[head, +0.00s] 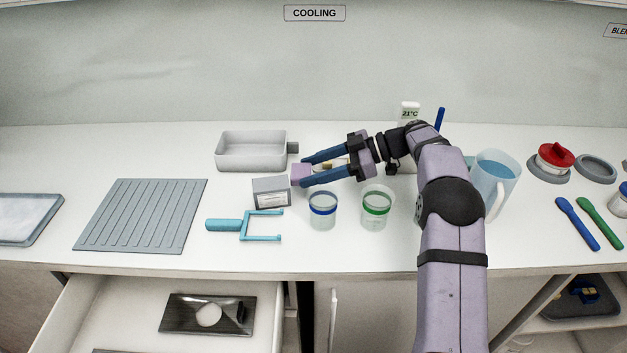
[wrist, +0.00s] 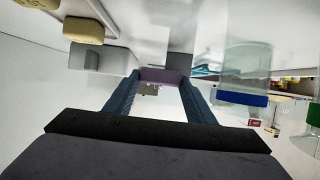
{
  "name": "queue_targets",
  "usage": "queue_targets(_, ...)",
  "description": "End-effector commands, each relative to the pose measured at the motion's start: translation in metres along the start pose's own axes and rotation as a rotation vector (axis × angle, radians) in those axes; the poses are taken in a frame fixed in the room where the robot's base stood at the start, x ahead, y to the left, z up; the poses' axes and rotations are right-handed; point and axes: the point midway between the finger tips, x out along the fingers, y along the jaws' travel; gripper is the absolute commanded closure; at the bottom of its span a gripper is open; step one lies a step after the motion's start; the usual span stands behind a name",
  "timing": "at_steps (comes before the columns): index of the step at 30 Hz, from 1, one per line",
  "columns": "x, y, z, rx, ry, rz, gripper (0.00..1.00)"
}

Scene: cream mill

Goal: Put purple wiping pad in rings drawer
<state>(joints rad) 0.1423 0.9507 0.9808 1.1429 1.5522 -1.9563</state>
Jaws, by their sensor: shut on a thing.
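The purple wiping pad (head: 299,176) is a small light-purple block between the blue fingertips of my gripper (head: 304,171). My gripper is shut on it, above the worktop, beside the small grey box and right of the grey tray. In the wrist view the pad (wrist: 165,76) spans the gap between the fingertips (wrist: 163,78). An open drawer (head: 92,311) is below the worktop at the lower left. A dark metal plate with a round opening (head: 208,314) lies in it. No drawer label is visible, so I cannot tell whether it is the rings drawer.
A grey tray (head: 250,152), a small grey box (head: 271,193), a blue-ringed cup (head: 323,210), a green-ringed cup (head: 376,207) and a turquoise forked tool (head: 230,225) surround my gripper. A ribbed grey mat (head: 142,215) lies left. A jug (head: 494,180) stands right.

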Motion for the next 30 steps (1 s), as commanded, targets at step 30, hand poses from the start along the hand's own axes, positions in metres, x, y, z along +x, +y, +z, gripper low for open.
queue_targets(30, 0.016, 0.000, 0.037, 0.001, 0.000, 0.000, 0.32)
